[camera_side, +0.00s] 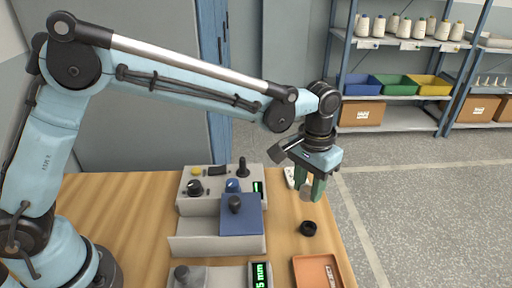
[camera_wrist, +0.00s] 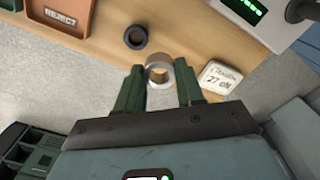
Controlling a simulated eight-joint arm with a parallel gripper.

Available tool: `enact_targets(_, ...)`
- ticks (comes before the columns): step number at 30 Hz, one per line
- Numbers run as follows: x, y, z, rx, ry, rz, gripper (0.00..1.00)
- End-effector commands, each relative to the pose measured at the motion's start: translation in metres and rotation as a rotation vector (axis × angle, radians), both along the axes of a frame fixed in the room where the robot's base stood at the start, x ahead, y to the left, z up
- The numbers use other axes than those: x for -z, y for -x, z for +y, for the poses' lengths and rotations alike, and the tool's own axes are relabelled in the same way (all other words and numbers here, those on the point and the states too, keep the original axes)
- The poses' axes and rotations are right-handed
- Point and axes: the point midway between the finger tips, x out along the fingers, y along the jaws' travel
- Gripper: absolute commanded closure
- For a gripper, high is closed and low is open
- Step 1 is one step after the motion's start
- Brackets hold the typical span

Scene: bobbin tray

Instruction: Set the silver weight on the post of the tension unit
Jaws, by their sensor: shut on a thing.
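The silver weight (camera_wrist: 158,71) is a short ring with a hole, held between the green fingers of my gripper (camera_wrist: 159,92). In the side view, the weight (camera_side: 307,194) shows as a pale shape between the fingertips of my gripper (camera_side: 309,190), over the table's right edge. A grey control unit (camera_side: 190,208) with knobs, a small green display and an upright black post (camera_side: 242,166) stands left of my gripper; it appears to be the tension unit. The weight is apart from that post. Part of the unit shows at the wrist view's upper right.
A black ring (camera_side: 308,228) lies on the table near my gripper. An orange reject tray (camera_side: 303,262) stands in front of it. A white tension card (camera_wrist: 220,77) lies near the edge. A blue block (camera_side: 240,218) and another display unit (camera_side: 222,275) occupy the middle. Shelves stand behind.

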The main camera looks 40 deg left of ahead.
Motion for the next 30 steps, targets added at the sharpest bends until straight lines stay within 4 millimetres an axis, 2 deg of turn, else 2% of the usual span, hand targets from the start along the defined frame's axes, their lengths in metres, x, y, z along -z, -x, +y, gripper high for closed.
enact_targets(3,-0.016,0.021,-0.017,0.005,0.0,0.0,0.96)
enact_targets(9,-0.034,0.044,-0.036,0.003,0.0,0.0,0.96)
enact_targets(12,-0.038,0.049,-0.039,-0.003,0.0,0.0,0.96)
enact_targets(15,-0.041,0.047,-0.032,-0.027,0.0,0.0,0.96)
enact_targets(17,-0.042,0.042,-0.02,-0.057,0.0,0.0,0.96)
enact_targets(20,-0.042,0.03,0.012,-0.131,0.0,0.0,0.96)
enact_targets(25,-0.041,0.011,0.081,-0.287,0.0,0.0,0.96)
enact_targets(30,-0.041,0.005,0.142,-0.421,0.0,0.0,0.96)
